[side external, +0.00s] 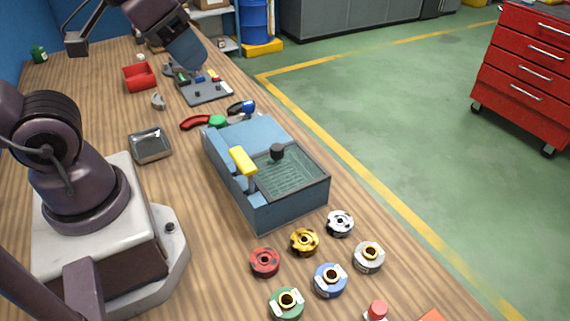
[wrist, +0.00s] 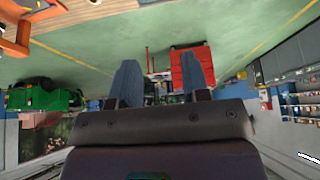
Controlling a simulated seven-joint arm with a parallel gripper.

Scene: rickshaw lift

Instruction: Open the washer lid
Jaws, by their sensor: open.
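A blue-grey box-shaped washer (side external: 222,163) stands on the wooden bench in the middle of the side view. Its near part has a recessed greenish panel with a dark round knob (side external: 277,152). A yellow-topped lever (side external: 243,161) stands at its left side. I cannot tell for certain which part is the lid or whether it is shut. My gripper (wrist: 160,65) is open in the wrist view, with two blue-grey fingers apart and nothing held between them. In the side view its end (side external: 190,52) is high at the back, well away from the washer. The washer is not identifiable in the wrist view.
Several coloured round parts (side external: 304,241) lie in front of the washer. A metal tray (side external: 151,145) is to its left. Red-handled pliers (side external: 196,122) and a dark board (side external: 206,91) lie behind it. A red bin (side external: 139,77) is further back. Open floor is right of the bench.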

